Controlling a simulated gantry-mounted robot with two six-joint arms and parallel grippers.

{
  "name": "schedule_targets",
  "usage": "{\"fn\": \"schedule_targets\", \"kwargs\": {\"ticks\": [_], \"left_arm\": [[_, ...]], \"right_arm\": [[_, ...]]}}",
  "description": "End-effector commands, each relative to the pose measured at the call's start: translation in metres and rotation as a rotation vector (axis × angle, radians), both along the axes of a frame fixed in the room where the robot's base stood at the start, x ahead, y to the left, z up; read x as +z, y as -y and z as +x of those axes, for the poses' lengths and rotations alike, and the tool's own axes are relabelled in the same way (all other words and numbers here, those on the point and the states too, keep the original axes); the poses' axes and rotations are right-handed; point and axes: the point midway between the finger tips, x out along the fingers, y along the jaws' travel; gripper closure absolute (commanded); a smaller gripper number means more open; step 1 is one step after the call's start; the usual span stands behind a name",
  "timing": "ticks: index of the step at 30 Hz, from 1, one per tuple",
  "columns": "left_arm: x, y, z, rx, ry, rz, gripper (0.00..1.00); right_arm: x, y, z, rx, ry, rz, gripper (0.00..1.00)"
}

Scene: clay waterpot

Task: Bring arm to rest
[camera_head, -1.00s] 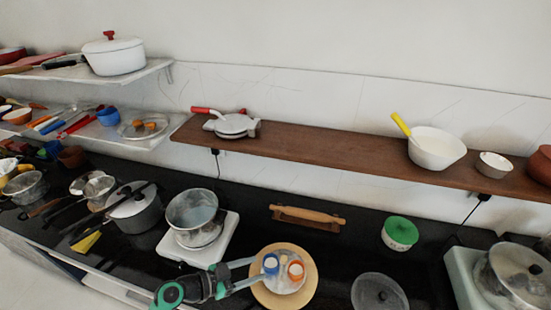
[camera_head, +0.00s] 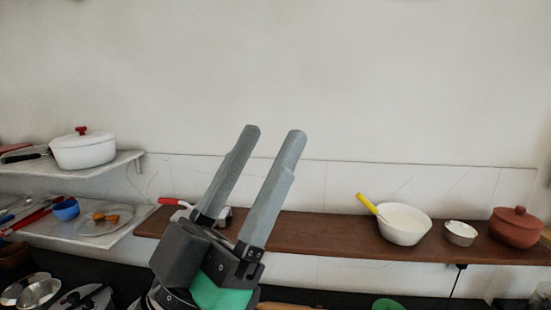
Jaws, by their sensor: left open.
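My left gripper (camera_head: 273,133) is raised in the middle of the head view, its two grey fingers pointing up with a gap between them. It is open and nothing is between the fingers. It stands in front of the brown wooden shelf (camera_head: 330,232) and hides part of it. A reddish-brown clay pot with a lid (camera_head: 516,228) stands at the right end of that shelf, well apart from the gripper. My right gripper is not in view.
A white bowl with a yellow handle (camera_head: 404,224) and a small metal bowl (camera_head: 460,233) stand on the wooden shelf. A white lidded pot (camera_head: 83,150) is on the upper left shelf. A blue cup (camera_head: 65,209) is below it. The wall above is bare.

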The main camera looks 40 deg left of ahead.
Motion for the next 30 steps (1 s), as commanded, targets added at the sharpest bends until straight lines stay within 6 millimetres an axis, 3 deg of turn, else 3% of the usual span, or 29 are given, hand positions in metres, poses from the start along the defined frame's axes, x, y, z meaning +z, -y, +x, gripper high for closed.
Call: {"fn": "schedule_targets", "kwargs": {"ticks": [3,10,14,17,24,27,30], "left_arm": [[0.005,0.02,-0.004,-0.042,-0.014,0.05,0.42],[0.005,0.02,-0.003,-0.042,-0.017,0.052,0.42],[0.021,0.02,-0.003,-0.041,-0.018,0.052,0.42],[0.052,0.02,-0.003,-0.04,-0.018,0.051,0.42],[0.167,0.019,-0.003,-0.04,-0.018,0.05,0.42],[0.208,0.019,-0.003,-0.04,-0.017,0.05,0.42],[0.229,0.019,-0.003,-0.04,-0.017,0.05,0.42]], "right_arm": [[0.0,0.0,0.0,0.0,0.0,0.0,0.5],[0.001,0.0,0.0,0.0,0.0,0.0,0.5],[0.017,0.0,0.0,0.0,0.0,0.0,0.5],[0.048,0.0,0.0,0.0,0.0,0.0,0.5],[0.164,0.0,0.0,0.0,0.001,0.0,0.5],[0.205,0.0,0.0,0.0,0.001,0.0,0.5],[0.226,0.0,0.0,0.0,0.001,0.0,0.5]]}}
